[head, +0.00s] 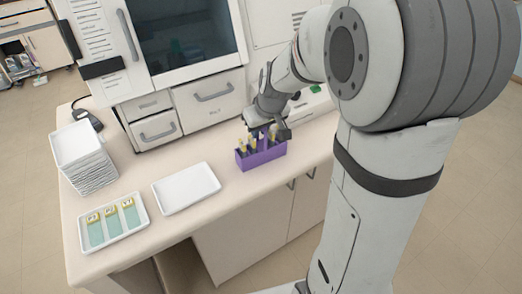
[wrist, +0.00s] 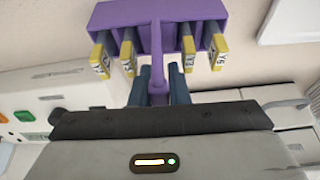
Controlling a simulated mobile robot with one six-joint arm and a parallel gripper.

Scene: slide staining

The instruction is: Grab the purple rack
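An empty white tray (head: 186,187) lies left of the rack. A second white tray (head: 139,221) holds several slides. A stack of white trays (head: 84,160) stands at the far left. The cabinet with drawers (head: 211,97) stands close behind the rack.

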